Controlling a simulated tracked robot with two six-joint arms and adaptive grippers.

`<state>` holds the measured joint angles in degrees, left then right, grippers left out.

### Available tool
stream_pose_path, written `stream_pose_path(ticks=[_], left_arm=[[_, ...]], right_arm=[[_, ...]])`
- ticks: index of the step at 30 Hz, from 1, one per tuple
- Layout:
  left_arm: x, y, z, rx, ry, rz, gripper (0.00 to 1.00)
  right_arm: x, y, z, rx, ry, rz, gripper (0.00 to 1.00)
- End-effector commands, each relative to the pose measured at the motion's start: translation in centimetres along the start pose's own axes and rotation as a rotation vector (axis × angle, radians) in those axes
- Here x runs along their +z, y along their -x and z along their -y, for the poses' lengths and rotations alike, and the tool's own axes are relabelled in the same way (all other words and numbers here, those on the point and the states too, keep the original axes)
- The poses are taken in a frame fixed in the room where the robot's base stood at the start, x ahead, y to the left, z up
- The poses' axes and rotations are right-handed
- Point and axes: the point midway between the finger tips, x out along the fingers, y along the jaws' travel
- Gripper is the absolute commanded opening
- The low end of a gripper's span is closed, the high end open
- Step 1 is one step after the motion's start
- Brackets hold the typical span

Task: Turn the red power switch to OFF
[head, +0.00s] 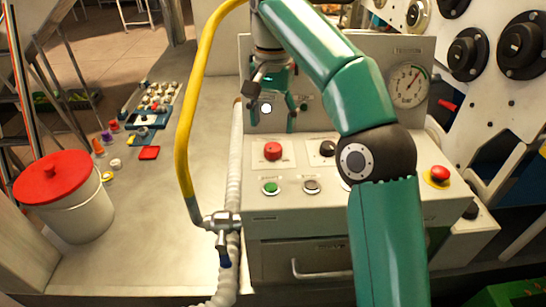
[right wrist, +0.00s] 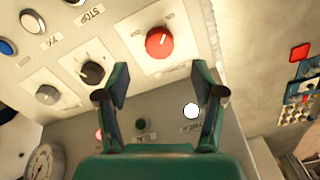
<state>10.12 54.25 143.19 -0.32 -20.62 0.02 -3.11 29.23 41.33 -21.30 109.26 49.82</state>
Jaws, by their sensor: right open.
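The red power switch (head: 272,151) is a round red knob on a pale plate, on the sloped top of the control console. In the right wrist view the red knob (right wrist: 160,42) shows a short white mark and small labels that I cannot read surely. My right gripper (head: 271,127) is open and empty, above and behind the knob in the head view. In the right wrist view its two fingers (right wrist: 162,75) stand apart, with the knob beyond their tips, and do not touch it. My left gripper is not in view.
A black knob (head: 327,148), a green button (head: 270,188) and a red mushroom button (head: 437,175) share the console. A gauge (head: 407,85) stands on its back panel. A yellow hose (head: 190,110) rises at the left. A red-lidded bucket (head: 75,210) stands further left.

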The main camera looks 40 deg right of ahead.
Motion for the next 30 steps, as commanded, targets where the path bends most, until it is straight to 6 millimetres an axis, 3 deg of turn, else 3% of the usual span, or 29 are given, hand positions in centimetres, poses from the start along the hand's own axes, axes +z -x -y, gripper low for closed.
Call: stream_pose_path(ticks=[1,9,23,30], left_arm=[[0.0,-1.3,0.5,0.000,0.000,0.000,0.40],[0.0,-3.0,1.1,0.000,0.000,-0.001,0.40],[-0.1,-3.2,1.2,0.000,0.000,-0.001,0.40],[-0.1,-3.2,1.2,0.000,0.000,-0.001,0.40]], right_arm=[[0.0,-1.8,-0.1,0.002,0.001,0.002,0.68],[0.0,-5.5,-0.1,0.000,-0.001,0.001,0.68],[0.0,-6.5,0.0,-0.001,0.000,0.000,0.68],[0.1,-6.5,0.0,-0.001,0.001,0.000,0.30]])
